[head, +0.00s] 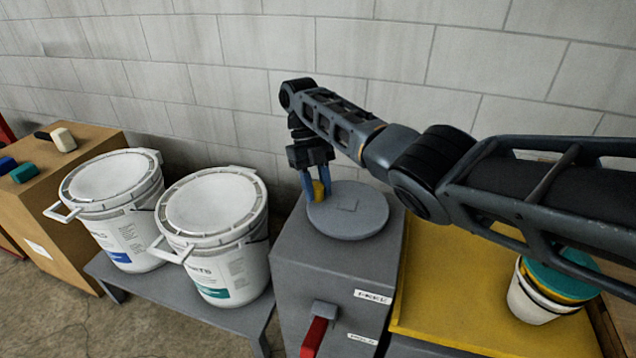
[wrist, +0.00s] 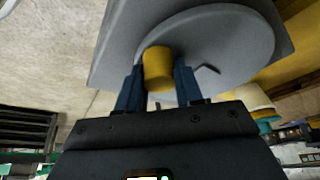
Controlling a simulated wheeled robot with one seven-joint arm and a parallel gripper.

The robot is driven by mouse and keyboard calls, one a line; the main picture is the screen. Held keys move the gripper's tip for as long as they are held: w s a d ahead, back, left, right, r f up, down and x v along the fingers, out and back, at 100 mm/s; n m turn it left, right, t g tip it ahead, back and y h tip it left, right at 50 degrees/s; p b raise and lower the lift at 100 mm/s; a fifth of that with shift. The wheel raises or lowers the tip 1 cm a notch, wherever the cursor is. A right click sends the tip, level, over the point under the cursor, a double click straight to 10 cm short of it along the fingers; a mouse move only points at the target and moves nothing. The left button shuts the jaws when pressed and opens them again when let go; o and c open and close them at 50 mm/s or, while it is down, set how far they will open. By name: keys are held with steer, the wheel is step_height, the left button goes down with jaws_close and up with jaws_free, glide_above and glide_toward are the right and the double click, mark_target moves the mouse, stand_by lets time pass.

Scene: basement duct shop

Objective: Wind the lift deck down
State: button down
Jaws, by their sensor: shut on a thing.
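A grey handwheel (head: 352,212) lies flat on top of a grey box (head: 340,280). A yellow knob (head: 319,190) stands at the wheel's left edge. My gripper (head: 316,188) reaches down from above with its blue fingers shut around the knob. In the wrist view the yellow knob (wrist: 158,69) sits between my gripper's two fingers (wrist: 157,88), with the wheel (wrist: 225,50) behind it. A yellow deck (head: 445,290) lies right of the box, partly hidden by my arm; I take it for the lift deck. Its height is hard to judge.
A red-handled lever (head: 315,335) sticks out of the box's front. Two white lidded buckets (head: 118,205) (head: 215,240) stand on a grey bench (head: 245,322) at left. Stacked small tubs (head: 535,300) stand on the deck's right. A block wall (head: 400,50) runs close behind.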

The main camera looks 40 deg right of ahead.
steer(key=shift+s+a, duration=0.1)
stand_by(0.3)
steer(key=c, duration=0.7)
jaws_free()
steer(key=shift+c, duration=0.2)
steer(key=v, duration=0.7)
steer(key=shift+r+p, duration=0.35)
steer(key=shift+w, duration=0.25)
